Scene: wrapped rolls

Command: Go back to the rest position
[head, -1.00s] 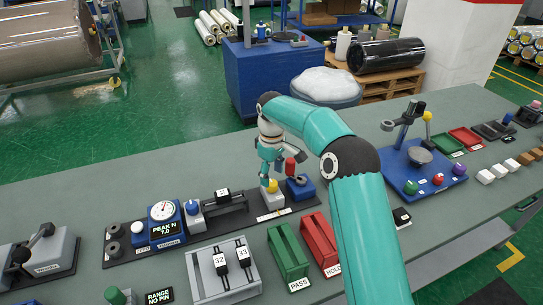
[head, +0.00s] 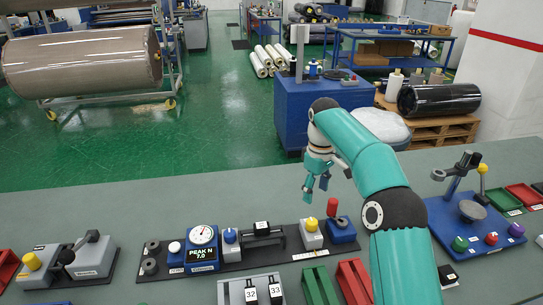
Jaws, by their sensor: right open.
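My right arm comes in from the lower right of the head view, and its right gripper (head: 316,187) hangs open and empty. It is in front of the blue cabinet, over the far part of the grey workbench (head: 120,205). The fingers point down, just above and behind the yellow-knobbed block (head: 311,232) and the blue block with a red knob (head: 340,228). They look apart from both. My left gripper is not in view.
A black fixture strip with a dial gauge (head: 202,242) lies on the bench. Green (head: 318,286) and red (head: 354,281) holders stand at the front. A blue stand (head: 470,226) with a post is at right. The left rear of the bench is clear.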

